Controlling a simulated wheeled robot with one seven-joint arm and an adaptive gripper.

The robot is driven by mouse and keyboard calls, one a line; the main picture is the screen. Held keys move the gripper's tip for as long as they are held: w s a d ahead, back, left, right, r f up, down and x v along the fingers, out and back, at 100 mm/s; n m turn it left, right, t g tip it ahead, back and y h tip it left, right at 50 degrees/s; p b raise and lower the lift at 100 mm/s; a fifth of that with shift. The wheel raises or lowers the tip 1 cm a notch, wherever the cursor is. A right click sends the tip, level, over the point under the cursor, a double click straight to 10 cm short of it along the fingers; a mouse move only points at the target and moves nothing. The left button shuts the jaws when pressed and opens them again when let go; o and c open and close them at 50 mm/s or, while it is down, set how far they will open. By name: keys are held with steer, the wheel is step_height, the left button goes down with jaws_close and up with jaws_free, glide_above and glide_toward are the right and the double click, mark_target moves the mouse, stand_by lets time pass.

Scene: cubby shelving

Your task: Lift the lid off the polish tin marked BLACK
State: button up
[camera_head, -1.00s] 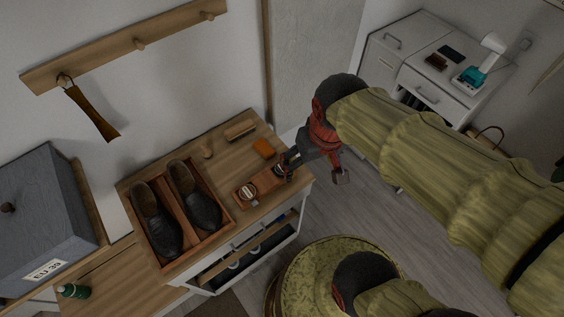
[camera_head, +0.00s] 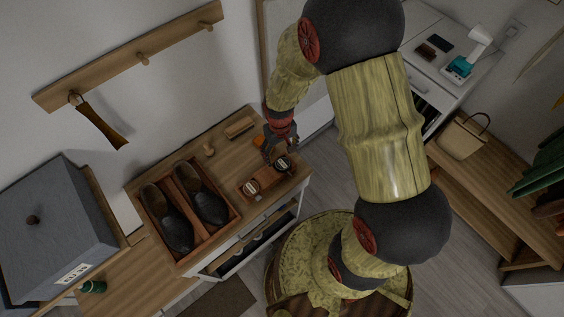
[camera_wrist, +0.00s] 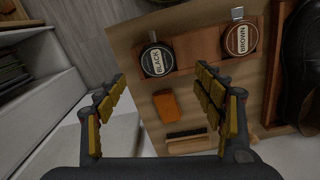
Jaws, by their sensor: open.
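The polish tin marked BLACK (camera_wrist: 155,60) has a round dark lid with a pale label and a small metal tab at its edge. It sits in a wooden tray (camera_wrist: 196,48) beside the tin marked BROWN (camera_wrist: 240,38). In the head view the BLACK tin (camera_head: 284,163) is at the tray's right end, the BROWN tin (camera_head: 251,187) nearer the shoes. My gripper (camera_wrist: 163,78) is open and empty; its fingers spread to either side of the BLACK tin in the wrist view, apart from it. In the head view my gripper (camera_head: 272,150) is just behind that tin.
An orange block (camera_wrist: 167,107) and a brush (camera_wrist: 187,142) lie on the cabinet top near the tins. Black shoes (camera_head: 202,193) stand in a wooden box to the left. A wooden knob-like item (camera_head: 209,149) stands behind. Open floor lies right of the cabinet.

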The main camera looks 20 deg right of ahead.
mark_target(283, 163)
steer(key=f, duration=0.7)
steer(key=shift+d, duration=0.3)
steer(key=shift+c, duration=0.5)
steer(key=c, duration=0.7)
steer(key=shift+c, duration=0.2)
